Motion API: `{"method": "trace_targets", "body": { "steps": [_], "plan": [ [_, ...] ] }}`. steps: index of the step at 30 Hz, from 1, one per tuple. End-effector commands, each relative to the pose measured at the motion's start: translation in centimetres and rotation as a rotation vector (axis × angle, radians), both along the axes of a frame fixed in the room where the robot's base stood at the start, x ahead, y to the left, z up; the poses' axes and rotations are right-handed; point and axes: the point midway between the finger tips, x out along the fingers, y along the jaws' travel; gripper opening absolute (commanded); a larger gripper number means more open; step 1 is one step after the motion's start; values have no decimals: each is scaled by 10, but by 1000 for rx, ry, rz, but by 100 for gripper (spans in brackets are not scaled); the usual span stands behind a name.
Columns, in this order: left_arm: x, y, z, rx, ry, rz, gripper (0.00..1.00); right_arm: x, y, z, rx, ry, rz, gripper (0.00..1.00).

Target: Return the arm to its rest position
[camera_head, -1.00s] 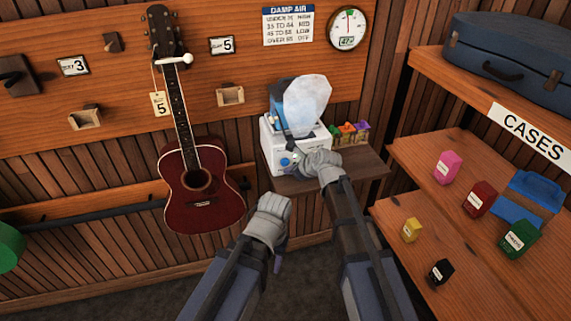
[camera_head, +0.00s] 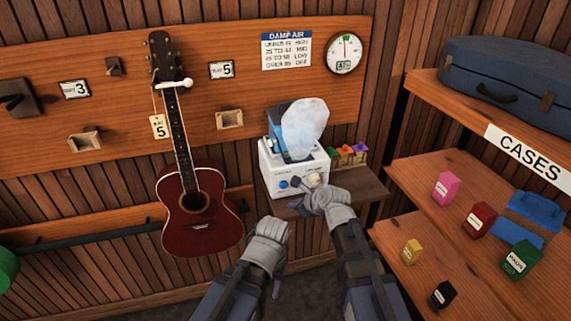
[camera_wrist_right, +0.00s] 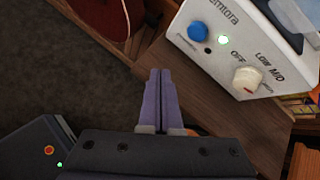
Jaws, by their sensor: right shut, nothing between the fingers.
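My right gripper (camera_head: 300,208) is in front of the white humidifier, just below its front panel, apart from it. In the right wrist view its two purple fingers (camera_wrist_right: 160,98) are shut together with nothing between them. My left gripper (camera_head: 277,288) hangs lower and to the left, pointing down; its fingers are mostly hidden, so I cannot tell its opening. The white humidifier (camera_head: 268,165) stands on a small wooden shelf, with pale mist above it. Its blue button (camera_wrist_right: 197,31), a lit green light and a cream dial (camera_wrist_right: 247,77) show in the right wrist view.
Small colored packets (camera_head: 346,154) stand behind the humidifier. Shelves at right (camera_head: 440,155) hold several small boxes and a blue case (camera_head: 510,75). The dark floor below is open.

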Motion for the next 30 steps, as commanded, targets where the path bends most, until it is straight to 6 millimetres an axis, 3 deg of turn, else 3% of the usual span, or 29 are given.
{"method": "trace_targets", "body": {
  "steps": [5, 8, 15, 21, 30],
  "plan": [
    [0, 0, 0, 0, 0, 0, 51, -5, -4, -3, -51, -11, 46, 0],
    [0, 0, 0, 0, 0, 0, 51, -18, -16, -12, -181, -38, 168, 0],
    [0, 0, 0, 0, 0, 0, 51, -66, -60, -40, -619, -107, 686, 0],
    [0, 0, 0, 0, 0, 0, 51, -110, -100, -57, -890, -135, 1175, 0],
    [0, 0, 0, 0, 0, 0, 51, -157, -140, -68, -1041, -158, 1714, 0]
  ]
}}
